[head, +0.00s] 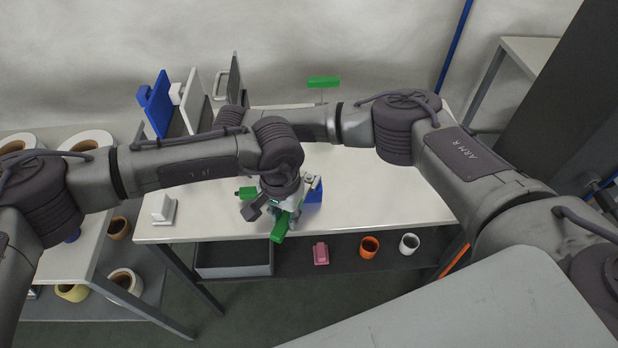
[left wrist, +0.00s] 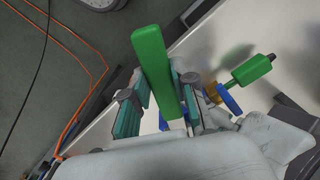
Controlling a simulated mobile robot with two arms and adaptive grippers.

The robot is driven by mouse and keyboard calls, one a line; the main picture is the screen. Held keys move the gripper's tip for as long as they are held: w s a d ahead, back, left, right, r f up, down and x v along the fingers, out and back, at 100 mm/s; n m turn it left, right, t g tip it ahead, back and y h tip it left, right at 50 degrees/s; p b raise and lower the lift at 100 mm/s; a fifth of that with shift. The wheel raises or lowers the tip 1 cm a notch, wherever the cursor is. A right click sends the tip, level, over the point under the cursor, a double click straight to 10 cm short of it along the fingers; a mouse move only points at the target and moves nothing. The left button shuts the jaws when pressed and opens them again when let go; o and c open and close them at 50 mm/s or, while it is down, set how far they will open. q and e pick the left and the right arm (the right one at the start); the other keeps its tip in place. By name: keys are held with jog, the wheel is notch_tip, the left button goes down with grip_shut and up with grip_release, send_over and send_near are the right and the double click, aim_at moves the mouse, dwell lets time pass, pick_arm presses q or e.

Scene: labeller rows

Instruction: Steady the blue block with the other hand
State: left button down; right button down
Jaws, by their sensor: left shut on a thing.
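My left gripper (head: 283,212) is low over the front part of the white table. It is shut on a green bar (head: 280,229), which points toward the front edge. In the left wrist view the green bar (left wrist: 157,70) lies between the teal-padded fingers of the left gripper (left wrist: 157,103). A blue block (head: 314,191) shows just right of the left gripper, partly hidden by it. A blue part (left wrist: 228,100) also shows in the left wrist view, beside a second green piece (left wrist: 251,69) on a stem. My right arm reaches in behind the left one; its gripper is hidden.
Blue (head: 159,104), white (head: 191,100) and grey (head: 234,78) upright panels with handles stand at the back left. A green-topped stand (head: 323,82) is at the back. A small white piece (head: 163,209) sits front left. The table's right part (head: 390,195) is clear.

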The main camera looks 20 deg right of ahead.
pick_arm(q)
jog(key=shift+w+a+m, duration=0.6)
jog(key=shift+w+m, duration=0.05)
jog(key=shift+m, duration=0.05)
pick_arm(e)
jog(key=shift+s+f, duration=0.15)
jog(key=shift+f, duration=0.1)
pick_arm(q)
jog(key=shift+w+a, duration=0.1)
jog(key=shift+w, duration=0.05)
jog(key=shift+w+a+m, duration=0.1)
jog(key=shift+w+m, duration=0.05)
jog(key=shift+m, duration=0.15)
jog(key=shift+w+a+m, duration=0.5)
jog(key=shift+w+m, duration=0.1)
jog(key=shift+w, duration=0.1)
jog(key=shift+s+d+n, duration=0.1)
jog(key=shift+s+n, duration=0.15)
jog(key=shift+n, duration=0.05)
